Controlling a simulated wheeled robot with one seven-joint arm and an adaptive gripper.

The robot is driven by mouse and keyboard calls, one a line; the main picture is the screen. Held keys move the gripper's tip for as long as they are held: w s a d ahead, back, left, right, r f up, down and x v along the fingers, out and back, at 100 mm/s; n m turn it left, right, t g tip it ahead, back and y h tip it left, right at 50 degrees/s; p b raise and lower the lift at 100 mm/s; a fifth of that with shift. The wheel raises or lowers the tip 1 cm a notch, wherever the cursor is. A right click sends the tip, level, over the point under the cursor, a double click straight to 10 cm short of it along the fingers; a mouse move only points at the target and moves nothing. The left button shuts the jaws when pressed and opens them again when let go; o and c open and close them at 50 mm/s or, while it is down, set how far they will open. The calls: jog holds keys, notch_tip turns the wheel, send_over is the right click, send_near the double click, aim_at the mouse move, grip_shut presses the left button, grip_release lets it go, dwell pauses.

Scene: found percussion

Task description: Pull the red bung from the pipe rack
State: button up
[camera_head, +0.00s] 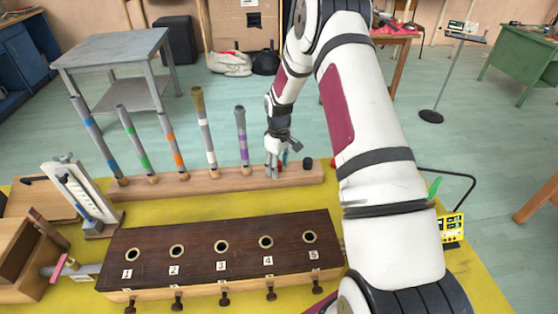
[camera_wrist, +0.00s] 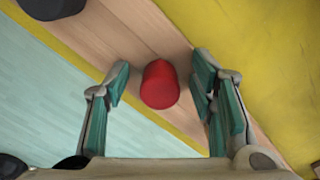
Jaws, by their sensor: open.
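The red bung (camera_wrist: 160,85) stands on the wooden pipe rack (camera_wrist: 140,35) in the wrist view, between the two fingers of my gripper (camera_wrist: 163,80). The fingers are open, with a visible gap on each side of the bung. In the head view my gripper (camera_head: 278,165) points down at the right part of the rack (camera_head: 195,186), right of the purple-banded pipe.
Several banded pipes stand in the rack, the purple-banded one (camera_head: 241,135) closest to my gripper. A dark bung (camera_head: 308,164) sits right of the gripper. A dark wooden box (camera_head: 200,247) with numbered holes stands in front. Yellow table surface (camera_head: 160,212) is clear between them.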

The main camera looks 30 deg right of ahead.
grip_shut()
jog(key=shift+r, duration=0.15)
jog(key=shift+r, duration=0.5)
jog(key=shift+r+p, duration=0.3)
jog(key=shift+r, duration=0.6)
jog(key=shift+r, duration=1.45)
